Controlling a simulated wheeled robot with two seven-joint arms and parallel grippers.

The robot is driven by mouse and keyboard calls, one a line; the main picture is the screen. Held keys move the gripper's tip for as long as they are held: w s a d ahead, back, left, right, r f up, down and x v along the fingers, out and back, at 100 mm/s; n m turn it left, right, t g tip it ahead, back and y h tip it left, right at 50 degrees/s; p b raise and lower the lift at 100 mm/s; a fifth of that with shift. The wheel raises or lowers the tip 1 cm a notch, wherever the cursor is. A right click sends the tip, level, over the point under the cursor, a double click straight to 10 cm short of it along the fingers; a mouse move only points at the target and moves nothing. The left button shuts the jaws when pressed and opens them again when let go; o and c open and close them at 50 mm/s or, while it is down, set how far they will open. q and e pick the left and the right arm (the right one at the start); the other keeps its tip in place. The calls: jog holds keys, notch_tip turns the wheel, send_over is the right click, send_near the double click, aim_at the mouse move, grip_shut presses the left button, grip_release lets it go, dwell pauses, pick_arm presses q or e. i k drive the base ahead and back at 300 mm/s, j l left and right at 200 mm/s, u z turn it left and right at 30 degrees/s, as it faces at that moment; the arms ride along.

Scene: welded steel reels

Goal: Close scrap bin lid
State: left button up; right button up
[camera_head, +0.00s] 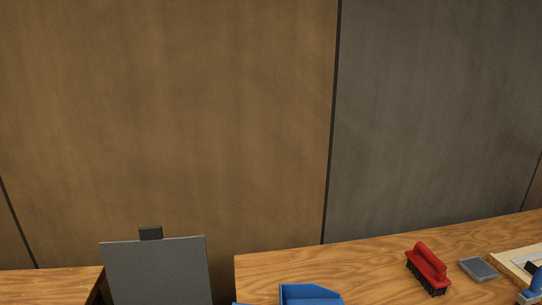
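A flat grey panel (157,272), which looks like the raised scrap bin lid, stands upright at the lower left of the head view. A small black tab (151,234) sits at its top edge. The panel stands in the gap between two wooden surfaces. The lower part of the panel and the bin body are cut off by the bottom edge of the picture. Neither of my grippers is in view.
A wooden bench (370,272) fills the lower right. Another wooden top (50,285) is at left. Wall panels stand behind.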

aim_at(154, 269)
jog(key=j, duration=0.65)
jog(key=k+j, duration=0.15)
jog(key=j, duration=0.45)
